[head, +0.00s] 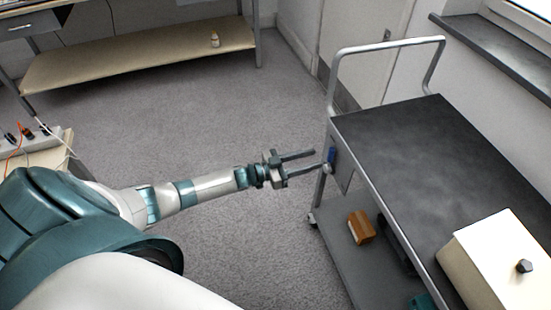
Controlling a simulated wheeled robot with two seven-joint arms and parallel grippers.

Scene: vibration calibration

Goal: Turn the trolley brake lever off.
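The trolley (415,140) stands at the right, with a dark top and a grey tubular push handle. The upper finger ends a little left of the post. Nothing is between the fingers. My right gripper is not in view.
A cream box with a dark knob (500,262) sits on the trolley top. A brown block (361,227) lies on the trolley's lower shelf. A bench with a low shelf (140,60) stands at the back left. Grey floor (230,110) between is clear.

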